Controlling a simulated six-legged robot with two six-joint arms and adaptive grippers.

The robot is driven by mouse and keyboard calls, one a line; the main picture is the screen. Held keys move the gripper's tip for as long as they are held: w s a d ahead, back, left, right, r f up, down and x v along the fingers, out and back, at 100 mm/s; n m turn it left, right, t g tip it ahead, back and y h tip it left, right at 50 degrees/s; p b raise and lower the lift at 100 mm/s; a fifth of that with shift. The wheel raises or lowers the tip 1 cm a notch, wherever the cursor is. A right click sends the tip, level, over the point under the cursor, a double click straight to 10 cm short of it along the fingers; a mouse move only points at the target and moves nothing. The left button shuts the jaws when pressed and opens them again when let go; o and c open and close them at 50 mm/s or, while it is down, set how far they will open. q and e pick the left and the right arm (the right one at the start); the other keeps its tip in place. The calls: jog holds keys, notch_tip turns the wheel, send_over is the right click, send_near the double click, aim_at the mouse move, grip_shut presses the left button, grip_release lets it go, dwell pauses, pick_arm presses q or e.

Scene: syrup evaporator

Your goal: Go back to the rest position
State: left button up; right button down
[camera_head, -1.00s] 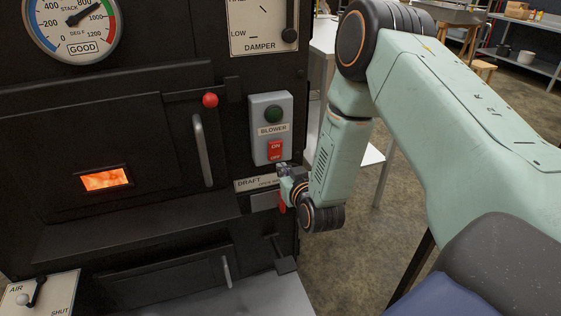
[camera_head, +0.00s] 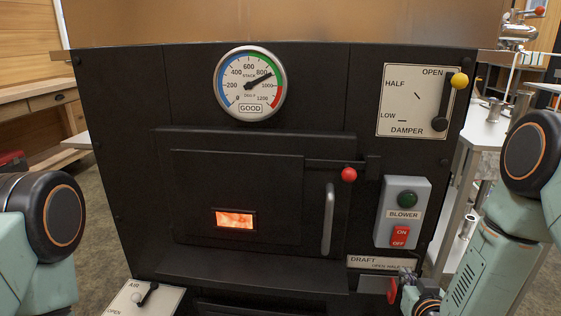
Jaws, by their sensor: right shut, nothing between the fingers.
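My right gripper (camera_head: 403,278) is at the lower right of the firebox front, close beside the DRAFT plate (camera_head: 378,263). Its fingers are small in the picture and shut with nothing between them. A red piece (camera_head: 391,290) shows just below its fingertips; I cannot tell whether they touch it. The blower box (camera_head: 404,190) is above the gripper, with a dark green lamp and a red ON/OFF switch (camera_head: 400,236). Part of my left arm shows at the left edge, but its gripper is out of view.
The firebox door (camera_head: 240,190) is shut, with an orange glow in its window (camera_head: 235,218). The stack gauge (camera_head: 250,85) reads GOOD. The damper lever's yellow knob (camera_head: 459,80) is by OPEN. An AIR plate (camera_head: 148,299) is at lower left. Metal tables (camera_head: 484,132) stand at right.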

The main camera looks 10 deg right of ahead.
jog(key=s+a+f+g+y+p, duration=0.1)
jog(key=s+a+f+g, duration=0.35)
jog(key=s, duration=0.35)
jog(key=s+a+f+g+y+p, duration=0.2)
jog(key=s+a+f+g, duration=0.25)
jog(key=s, duration=0.45)
jog(key=s+a+r+n+g+p, duration=0.1)
jog(key=s+g+p, duration=0.1)
jog(key=s, duration=0.7)
jog(key=s+a+r+n+g+p, duration=0.1)
jog(key=s+g+p, duration=0.1)
jog(key=s, duration=0.7)
jog(key=shift+a+g+p, duration=0.4)
